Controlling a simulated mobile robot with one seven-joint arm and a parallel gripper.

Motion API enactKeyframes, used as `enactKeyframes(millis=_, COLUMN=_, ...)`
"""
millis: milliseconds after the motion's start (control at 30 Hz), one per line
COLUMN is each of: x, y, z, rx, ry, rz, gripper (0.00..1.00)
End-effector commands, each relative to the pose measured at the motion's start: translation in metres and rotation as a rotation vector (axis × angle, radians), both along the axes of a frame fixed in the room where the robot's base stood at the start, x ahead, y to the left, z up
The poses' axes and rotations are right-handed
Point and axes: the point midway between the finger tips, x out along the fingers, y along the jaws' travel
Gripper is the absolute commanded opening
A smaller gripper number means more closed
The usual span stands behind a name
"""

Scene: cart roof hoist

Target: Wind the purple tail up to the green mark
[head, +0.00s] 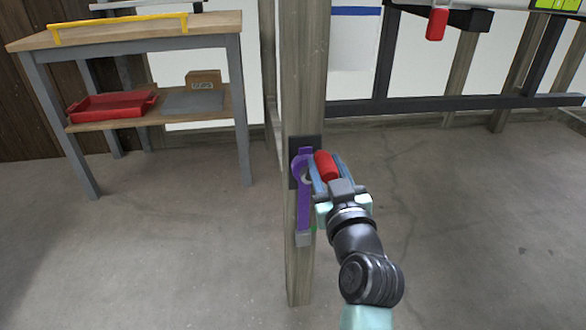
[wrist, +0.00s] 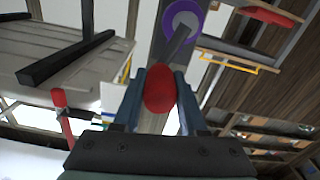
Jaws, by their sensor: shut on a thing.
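A purple winch drum (head: 299,171) is mounted on a dark plate (head: 294,150) on a wooden post. Its purple tail (head: 304,208) hangs down the post's front and ends in a small grey block (head: 304,240). A small green mark (head: 314,229) shows just right of the tail, slightly above the block; my gripper partly hides that area. My gripper (head: 329,172) is shut on the red crank handle (head: 325,161), right of the drum. In the wrist view, the red handle (wrist: 160,90) sits between both fingers, and a grey crank arm (wrist: 178,45) reaches the purple drum (wrist: 192,21).
A wooden workbench (head: 150,33) with a yellow rail and a red tray (head: 110,105) on its lower shelf stands at the left. A dark frame (head: 450,104) crosses the back right, with another red handle (head: 437,24) above it. The concrete floor is clear around the post.

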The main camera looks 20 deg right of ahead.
Motion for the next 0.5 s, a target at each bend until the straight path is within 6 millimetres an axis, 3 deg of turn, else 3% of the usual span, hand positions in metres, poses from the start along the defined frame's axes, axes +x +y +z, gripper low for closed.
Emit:
enactKeyframes(millis=33, x=0.002, y=0.006, z=-0.010, rx=0.009, ry=0.025, rz=0.014, gripper=0.00)
enactKeyframes(millis=267, x=0.002, y=0.006, z=-0.012, rx=0.009, ry=0.026, rz=0.010, gripper=0.00)
enactKeyframes(millis=500, x=0.010, y=0.033, z=-0.010, rx=0.008, ry=0.031, rz=0.010, gripper=0.00)
